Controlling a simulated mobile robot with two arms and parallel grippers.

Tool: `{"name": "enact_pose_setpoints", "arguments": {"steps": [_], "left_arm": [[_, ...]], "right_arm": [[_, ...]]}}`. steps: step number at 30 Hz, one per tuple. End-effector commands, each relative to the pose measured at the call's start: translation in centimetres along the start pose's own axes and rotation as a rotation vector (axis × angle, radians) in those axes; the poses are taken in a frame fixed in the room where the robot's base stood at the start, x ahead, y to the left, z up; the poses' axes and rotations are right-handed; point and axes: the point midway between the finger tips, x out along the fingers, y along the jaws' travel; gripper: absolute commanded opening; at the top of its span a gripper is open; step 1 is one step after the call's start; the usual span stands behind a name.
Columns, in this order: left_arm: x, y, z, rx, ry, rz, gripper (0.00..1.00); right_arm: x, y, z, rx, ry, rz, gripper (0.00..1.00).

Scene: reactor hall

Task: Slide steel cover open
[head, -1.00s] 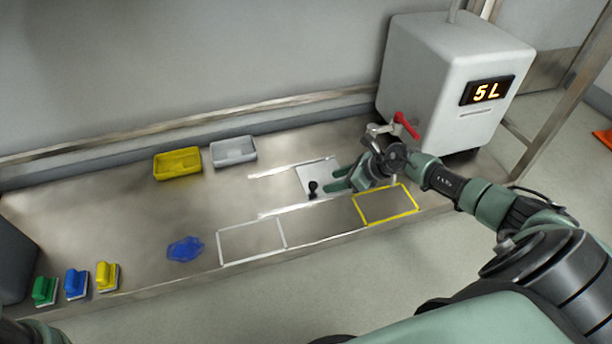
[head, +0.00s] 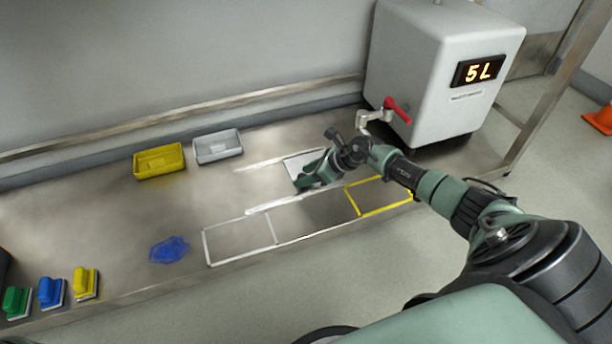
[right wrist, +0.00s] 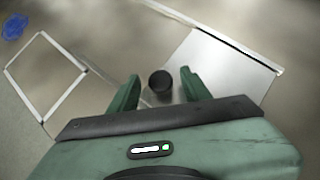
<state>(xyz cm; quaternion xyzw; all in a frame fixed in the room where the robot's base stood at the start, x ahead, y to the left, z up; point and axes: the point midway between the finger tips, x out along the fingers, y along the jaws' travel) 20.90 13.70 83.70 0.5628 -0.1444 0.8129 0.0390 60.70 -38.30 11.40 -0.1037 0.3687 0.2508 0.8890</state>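The steel cover (right wrist: 222,72) is a flat pale plate lying between two light rails on the bench; in the head view part of it (head: 297,163) shows behind my right gripper. Its black round knob (right wrist: 160,83) stands near one edge of the plate. My right gripper (right wrist: 158,84) is open, with one green finger on each side of the knob; I see gaps between the fingers and the knob. In the head view my right gripper (head: 303,183) hides the knob. My left gripper is not in view.
A white tank with a red-handled tap (head: 397,108) stands right of the cover. A yellow tray (head: 158,172) and grey tray (head: 217,158) are at the back. White (head: 206,247) and yellow (head: 383,211) outlines mark the front. A blue puddle (head: 170,250) lies left.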

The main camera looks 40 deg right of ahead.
Motion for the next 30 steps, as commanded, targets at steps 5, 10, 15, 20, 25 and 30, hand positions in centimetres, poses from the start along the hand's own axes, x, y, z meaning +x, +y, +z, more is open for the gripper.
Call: {"name": "enact_pose_setpoints", "arguments": {"steps": [5, 10, 15, 20, 25, 30], "left_arm": [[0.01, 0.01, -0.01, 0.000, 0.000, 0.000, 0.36], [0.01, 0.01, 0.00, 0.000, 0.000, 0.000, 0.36], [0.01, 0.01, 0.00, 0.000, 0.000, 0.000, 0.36], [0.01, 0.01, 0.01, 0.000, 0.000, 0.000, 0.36], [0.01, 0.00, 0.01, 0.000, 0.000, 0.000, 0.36], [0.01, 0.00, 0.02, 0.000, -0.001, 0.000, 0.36]], "right_arm": [[-0.01, 0.00, -0.01, 0.000, 0.000, 0.000, 0.01], [-0.01, 0.01, -0.02, 0.000, 0.000, 0.000, 0.00], [-0.01, 0.02, -0.02, 0.000, 0.000, 0.000, 0.00], [-0.01, 0.02, -0.02, 0.000, 0.000, 0.001, 0.00], [-0.01, 0.03, -0.02, 0.000, 0.000, 0.001, 0.00], [-0.01, 0.03, -0.03, 0.000, 0.000, 0.001, 0.00]]}}
